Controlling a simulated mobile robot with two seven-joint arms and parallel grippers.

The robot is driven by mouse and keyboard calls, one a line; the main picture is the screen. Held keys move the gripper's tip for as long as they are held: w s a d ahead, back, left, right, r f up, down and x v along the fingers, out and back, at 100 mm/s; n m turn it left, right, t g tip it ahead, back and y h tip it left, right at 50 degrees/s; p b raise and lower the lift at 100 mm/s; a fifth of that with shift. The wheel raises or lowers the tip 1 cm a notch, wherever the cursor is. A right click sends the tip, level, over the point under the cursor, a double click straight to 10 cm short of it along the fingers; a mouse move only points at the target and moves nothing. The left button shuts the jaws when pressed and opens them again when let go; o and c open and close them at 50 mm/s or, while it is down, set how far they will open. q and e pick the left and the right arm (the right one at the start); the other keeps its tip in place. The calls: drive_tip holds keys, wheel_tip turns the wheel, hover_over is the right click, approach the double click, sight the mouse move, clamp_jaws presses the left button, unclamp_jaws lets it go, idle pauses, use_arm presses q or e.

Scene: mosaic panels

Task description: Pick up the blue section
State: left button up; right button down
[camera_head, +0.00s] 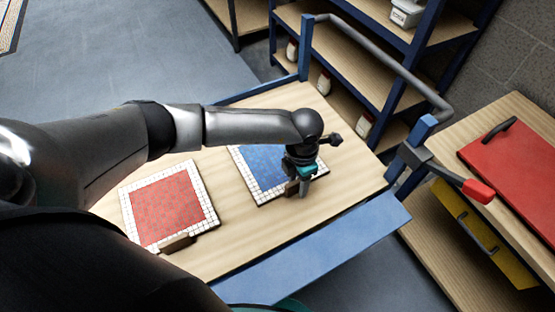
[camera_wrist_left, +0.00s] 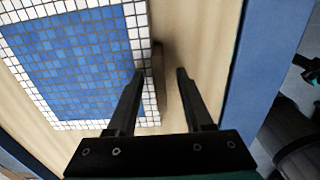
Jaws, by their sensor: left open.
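The blue section (camera_head: 262,165) is a square mosaic panel of blue tiles with a white tile border, lying flat on a wooden cart top (camera_head: 240,225). My left arm hides part of it. In the left wrist view the panel (camera_wrist_left: 75,60) fills the upper left. A small brown wooden block (camera_wrist_left: 158,72) sits at its edge. My left gripper (camera_head: 297,189) is at that near edge, pointing down. In the left wrist view the left gripper (camera_wrist_left: 161,72) is open, its fingertips on either side of the block. I cannot tell whether they touch it. My right gripper is not in view.
A red mosaic panel (camera_head: 165,204) with a brown block at its near edge lies left of the blue one. The cart has a blue front edge (camera_head: 320,255) and a grey handle rail (camera_head: 385,62). Shelves stand behind; a bench with a red case (camera_head: 515,165) is right.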

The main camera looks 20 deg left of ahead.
use_arm(q)
drive_tip(key=shift+c, duration=0.2)
clamp_jaws()
drive_tip(key=shift+w+r, duration=0.1)
idle(1.0)
